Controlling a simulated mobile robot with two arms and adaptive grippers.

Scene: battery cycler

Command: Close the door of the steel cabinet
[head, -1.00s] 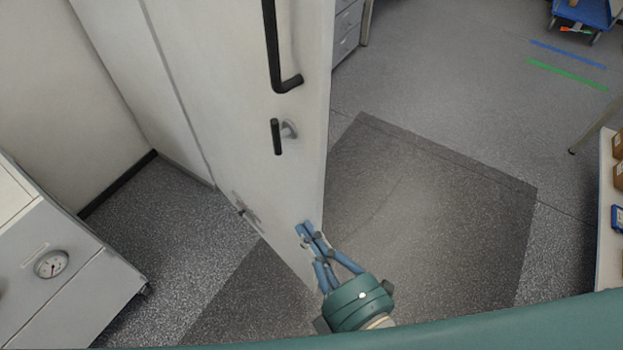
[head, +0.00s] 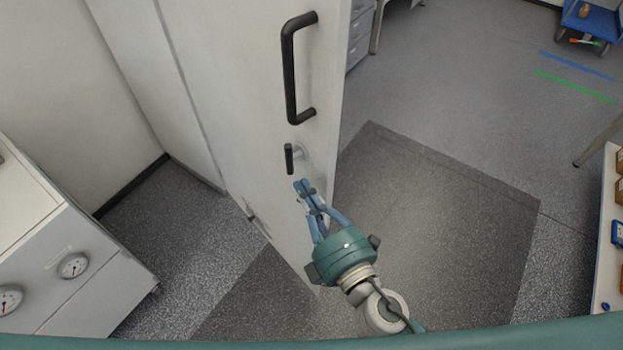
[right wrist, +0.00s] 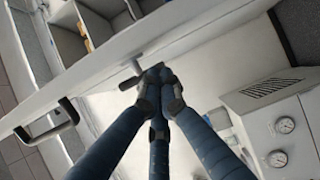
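The white steel cabinet door (head: 235,90) stands upright in the head view, with its free edge towards the right. It carries a long black bar handle (head: 291,75) and, below it, a small black lever (head: 289,158). My right gripper (head: 303,188) has its blue fingers drawn together, with tips just below and right of the lever. The right wrist view shows these fingertips (right wrist: 158,78) close to the lever (right wrist: 130,82), with the bar handle (right wrist: 48,125) at left. I cannot tell whether the fingers touch the door. My left gripper is not in view.
A white unit with round gauges (head: 73,266) stands at left. Right of the door the grey floor (head: 440,200) is clear. A table with small boxes (head: 608,240) is at the right edge, a blue cart (head: 590,15) far right. Drawers (head: 360,38) stand behind the door.

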